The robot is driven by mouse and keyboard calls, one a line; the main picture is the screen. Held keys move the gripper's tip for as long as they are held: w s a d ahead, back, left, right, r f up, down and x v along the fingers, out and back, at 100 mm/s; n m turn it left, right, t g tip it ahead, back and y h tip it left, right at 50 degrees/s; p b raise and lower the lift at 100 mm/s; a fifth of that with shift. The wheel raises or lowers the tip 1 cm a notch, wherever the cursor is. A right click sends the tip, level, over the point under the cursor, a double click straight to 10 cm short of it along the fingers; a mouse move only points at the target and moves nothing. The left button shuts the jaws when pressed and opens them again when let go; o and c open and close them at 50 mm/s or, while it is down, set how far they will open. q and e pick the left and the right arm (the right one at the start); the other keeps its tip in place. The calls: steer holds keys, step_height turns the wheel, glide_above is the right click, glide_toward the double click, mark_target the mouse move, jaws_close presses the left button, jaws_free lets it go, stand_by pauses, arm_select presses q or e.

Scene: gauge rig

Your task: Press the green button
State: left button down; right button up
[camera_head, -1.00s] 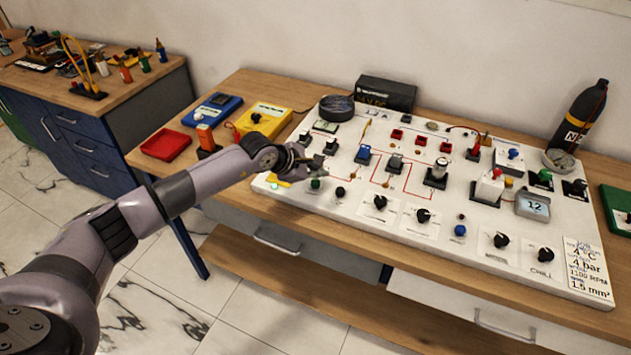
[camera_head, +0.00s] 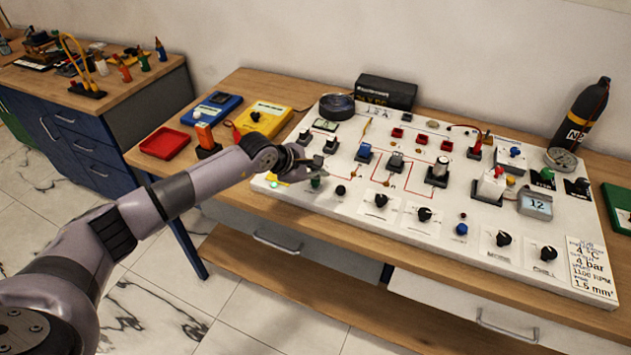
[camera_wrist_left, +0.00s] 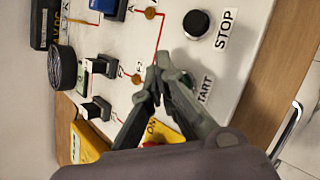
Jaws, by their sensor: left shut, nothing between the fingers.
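The green button (camera_head: 316,183) is at the front left of the white panel (camera_head: 345,210), partly covered by my left gripper. My left gripper (camera_head: 318,172) is shut and empty, with its fingertips low over the panel, just above or beside the button. I cannot tell whether they touch it. In the left wrist view, the shut fingertips (camera_wrist_left: 158,72) are beside the START label (camera_wrist_left: 205,88), and the fingers hide the area where the button is. My right gripper is not in view.
Black switches (camera_head: 331,146) stand behind my gripper. A yellow meter (camera_head: 263,118) and red tray (camera_head: 165,143) lie left of the panel.

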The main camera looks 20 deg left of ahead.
mark_target(317, 182)
arm_select(q)
steer(key=shift+f+b, duration=0.55)
steer(key=shift+b, duration=0.05)
stand_by(0.6)
steer(key=shift+r, duration=0.1)
steer(key=shift+r+p, duration=0.45)
steer(key=shift+r, duration=0.4)
steer(key=shift+r, duration=0.1)
steer(key=shift+r+p, duration=1.25)
steer(key=shift+r, duration=1.2)
